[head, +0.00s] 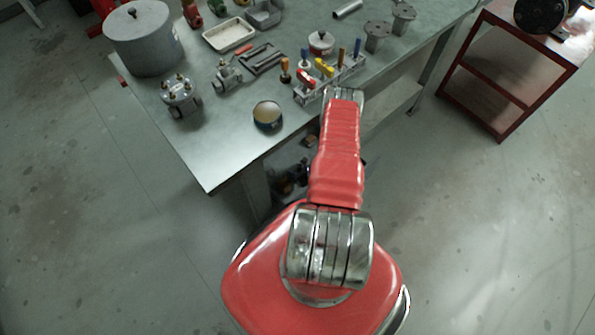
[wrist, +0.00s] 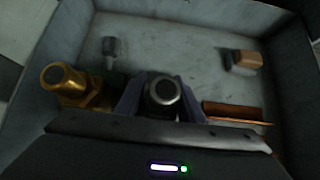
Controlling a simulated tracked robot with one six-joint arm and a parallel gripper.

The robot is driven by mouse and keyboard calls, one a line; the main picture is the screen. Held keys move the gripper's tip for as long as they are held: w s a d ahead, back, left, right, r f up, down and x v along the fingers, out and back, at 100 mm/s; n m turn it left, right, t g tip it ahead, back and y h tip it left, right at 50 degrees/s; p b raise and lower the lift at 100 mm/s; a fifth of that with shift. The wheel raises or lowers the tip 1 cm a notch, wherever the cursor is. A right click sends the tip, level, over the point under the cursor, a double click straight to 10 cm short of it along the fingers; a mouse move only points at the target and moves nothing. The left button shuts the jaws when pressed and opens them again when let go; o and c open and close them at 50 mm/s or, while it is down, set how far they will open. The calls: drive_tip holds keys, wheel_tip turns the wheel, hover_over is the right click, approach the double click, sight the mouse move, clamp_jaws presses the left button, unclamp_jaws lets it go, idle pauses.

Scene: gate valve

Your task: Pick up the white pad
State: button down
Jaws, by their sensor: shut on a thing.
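My gripper (wrist: 160,98) shows in the wrist view, low inside a grey-walled bin. Its two dark fingers stand on either side of a dark, round-ended piece with a pale metal ring (wrist: 164,90) and are shut on it. I cannot make out a white pad in the wrist view. In the head view a bright whitish thing (head: 579,22) lies at the top right on a red-framed cart; I cannot tell whether it is the pad. My gripper is hidden behind my red arm in the head view.
The bin (wrist: 190,15) also holds a brass fitting (wrist: 70,85), a brown bar (wrist: 236,112), a tan block (wrist: 246,59) and a small grey part (wrist: 112,47). The grey workbench (head: 205,150) carries a large pot (head: 143,38), a shallow pale tray (head: 229,36) and a tool rack (head: 330,77).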

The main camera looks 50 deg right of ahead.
drive_tip(key=shift+r, duration=0.2)
drive_tip(key=shift+r, duration=3.35)
drive_tip(key=s+d, duration=0.2)
drive_tip(key=d, duration=0.7)
drive_tip(key=s+d, duration=0.2)
drive_tip(key=d, duration=0.6)
drive_tip(key=shift+d, duration=0.35)
